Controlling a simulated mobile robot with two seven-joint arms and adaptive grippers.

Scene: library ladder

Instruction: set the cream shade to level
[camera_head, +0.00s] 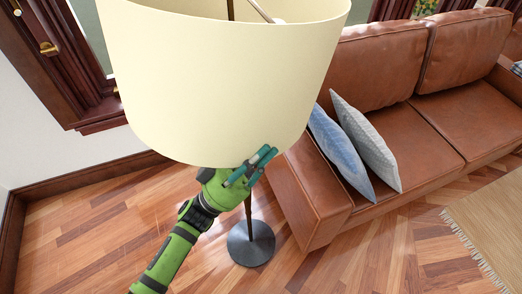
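The cream shade (215,85) is a large drum on a floor lamp and fills the upper middle of the head view. Its lower rim looks slightly tilted, though the camera angle makes this hard to judge. The lamp's dark pole and round grey base (251,243) show below it. My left gripper (262,160) is at the shade's lower right edge, in front of the pole. Its fingers lie close together near the rim; I cannot tell whether they touch or hold it. My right gripper is not in view.
A brown leather sofa (415,130) stands close on the right, with a blue pillow (343,155) and a grey pillow (368,145). A dark wood window frame (60,65) is at the left. The wooden floor (90,225) is clear at lower left. A fringed rug (495,225) lies at lower right.

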